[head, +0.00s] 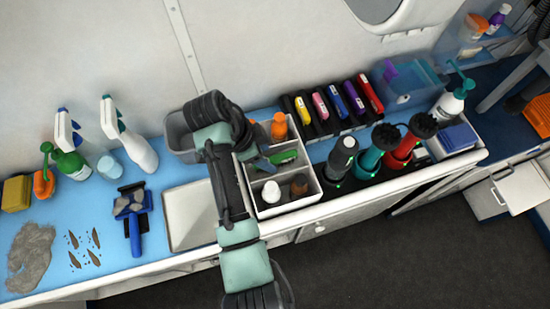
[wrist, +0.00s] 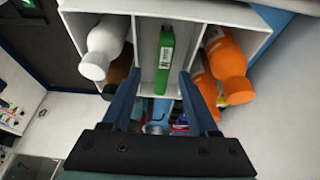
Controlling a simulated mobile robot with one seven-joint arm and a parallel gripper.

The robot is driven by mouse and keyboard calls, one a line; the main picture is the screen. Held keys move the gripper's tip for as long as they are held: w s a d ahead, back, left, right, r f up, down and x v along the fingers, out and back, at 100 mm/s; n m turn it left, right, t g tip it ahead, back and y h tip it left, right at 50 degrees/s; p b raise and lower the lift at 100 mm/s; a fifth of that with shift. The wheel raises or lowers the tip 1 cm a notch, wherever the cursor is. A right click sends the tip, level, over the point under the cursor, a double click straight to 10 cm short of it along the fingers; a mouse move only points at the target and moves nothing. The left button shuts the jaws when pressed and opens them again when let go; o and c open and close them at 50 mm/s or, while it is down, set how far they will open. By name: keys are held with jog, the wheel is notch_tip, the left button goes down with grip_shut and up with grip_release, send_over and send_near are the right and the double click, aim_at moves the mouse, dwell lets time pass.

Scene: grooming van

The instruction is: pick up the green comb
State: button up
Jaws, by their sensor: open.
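The green comb (head: 289,157) lies in the middle compartment of the white divided caddy (head: 287,207). In the wrist view the comb (wrist: 165,57) is a narrow green bar with a white label, standing lengthwise between the compartment walls. My gripper (wrist: 160,78) is open, with its two blue fingers spread to either side of the comb's near end. Nothing is held between the fingers. In the head view my gripper (head: 264,160) is at the caddy's left side, and my arm hides part of the caddy.
A white bottle (wrist: 98,48) and orange bottles (wrist: 228,62) flank the comb's compartment closely. A brown bottle (head: 299,184) stands in the front compartment. Clippers (head: 341,158) stand right of the caddy. A shallow tray (head: 188,215) lies to its left.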

aim_at(271, 159)
jog(key=x, duration=0.4)
jog(key=shift+w+d+f+p, duration=0.1)
jog(key=shift+w+f+p, duration=0.1)
jog(key=shift+p, duration=0.1)
jog(key=shift+f, duration=0.2)
jog(key=shift+f, duration=0.2)
dwell(0.3)
grip_shut()
